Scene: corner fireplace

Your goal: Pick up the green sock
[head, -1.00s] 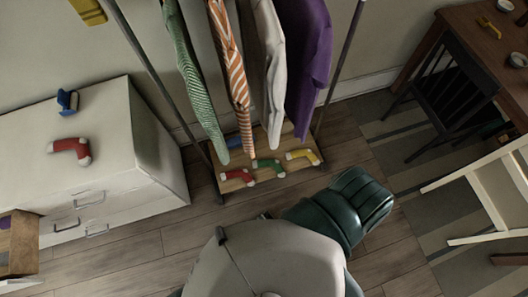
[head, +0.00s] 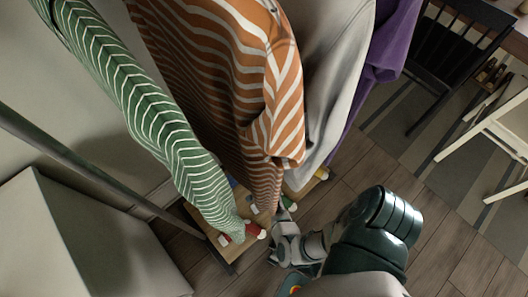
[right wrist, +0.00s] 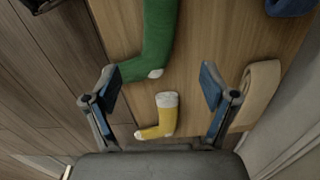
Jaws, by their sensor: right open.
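The green sock (right wrist: 152,42), with a white heel patch, lies on the wooden shelf (right wrist: 207,38) at the top of the right wrist view. A small patch of it (head: 289,203) shows in the head view, near the hanging clothes. My right gripper (right wrist: 160,92) is open and empty, its blue-padded fingers apart. The green sock is mostly beyond the fingertips, towards the top left. A yellow sock (right wrist: 158,116) with a white cuff appears between the fingers. In the head view my right gripper (head: 280,230) is low beside the shelf. My left gripper is not in view.
Striped green (head: 135,95) and orange (head: 225,75) garments hang over the shelf, hiding much of it. A red sock (head: 255,230) lies near the green sleeve. The rack pole (head: 75,165) and white cabinet (head: 80,240) stand left. Wooden floor (head: 440,235) is open at right.

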